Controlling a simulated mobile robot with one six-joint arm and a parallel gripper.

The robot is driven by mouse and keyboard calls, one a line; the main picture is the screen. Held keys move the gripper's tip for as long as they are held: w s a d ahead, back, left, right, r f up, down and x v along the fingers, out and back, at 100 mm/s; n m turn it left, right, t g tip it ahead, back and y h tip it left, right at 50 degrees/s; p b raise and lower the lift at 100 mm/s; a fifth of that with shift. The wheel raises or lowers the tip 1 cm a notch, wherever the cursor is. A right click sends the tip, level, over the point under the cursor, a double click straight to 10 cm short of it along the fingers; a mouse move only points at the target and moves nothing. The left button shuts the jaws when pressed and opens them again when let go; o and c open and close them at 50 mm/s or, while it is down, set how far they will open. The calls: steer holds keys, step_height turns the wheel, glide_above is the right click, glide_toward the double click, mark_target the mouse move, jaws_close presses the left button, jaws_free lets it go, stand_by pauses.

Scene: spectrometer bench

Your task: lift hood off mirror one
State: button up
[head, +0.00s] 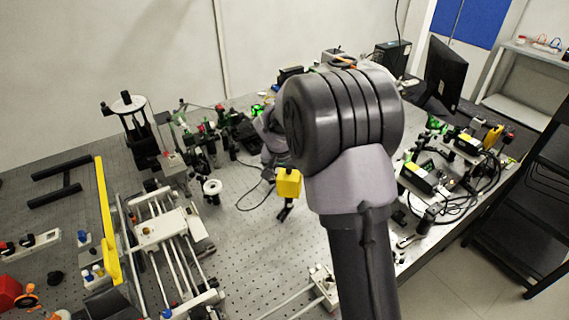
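A yellow box-shaped piece (289,183), which looks like the hood, shows just left of my forearm, near the middle of the bench. A small dark mount or foot (285,212) shows below it; I cannot tell whether the two touch. Mirror one cannot be made out. My arm crosses the middle of the head view and hides much of this area. My grey wrist (272,150) is just above the yellow piece. My gripper's fingers cannot be made out, so I cannot tell whether they hold the yellow piece.
The perforated optical bench (235,250) has bare room left of and below the yellow piece. A rail assembly (165,235) and a yellow bar (105,220) stand at left. Optic mounts crowd the back. A monitor (445,75) and cabled instruments (430,178) are at right.

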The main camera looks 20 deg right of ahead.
mark_target(290, 181)
steer(key=x, duration=0.6)
steer(key=shift+b, duration=0.35)
steer(key=c, duration=1.4)
steer(key=shift+a+r+p, duration=0.1)
steer(key=shift+r+p, duration=0.9)
steer(key=shift+r, duration=1.1)
steer(key=shift+r, duration=0.1)
steer(key=shift+w+a+r+p, duration=0.1)
steer(key=shift+r+p, duration=0.95)
steer(key=shift+r, duration=0.8)
steer(key=shift+r, duration=0.3)
